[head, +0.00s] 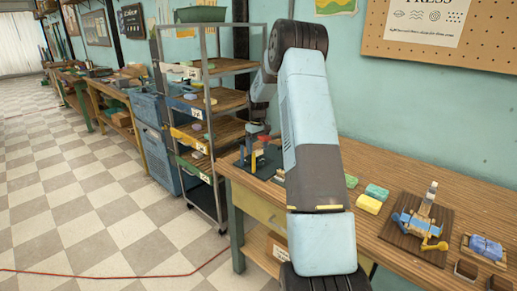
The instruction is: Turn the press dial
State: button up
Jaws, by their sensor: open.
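My arm rises large through the middle of the head view and bends over at the top. Its far end comes down behind the upright link, where my gripper (253,142) shows small and partly hidden, open, above the far end of the workbench. A dark stand-like device (262,166) with blue and red parts is just below it; whether they touch I cannot tell. Another device (424,224), blue with a yellow handle and an upright grey part, stands on a wooden board at the right. I cannot make out a dial clearly on either.
The wooden workbench (376,247) runs along the wall. Green and yellow blocks (372,199) and a blue wrapped block (486,247) lie on it. A wheeled shelf rack (216,112) stands left of the bench. A red cable (110,276) crosses the open checkered floor.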

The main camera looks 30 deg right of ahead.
jog(key=shift+f, duration=0.55)
jog(key=shift+c, duration=0.4)
jog(key=shift+d, duration=0.1)
jog(key=c, duration=1.4)
jog(key=shift+a, duration=0.2)
grip_shut()
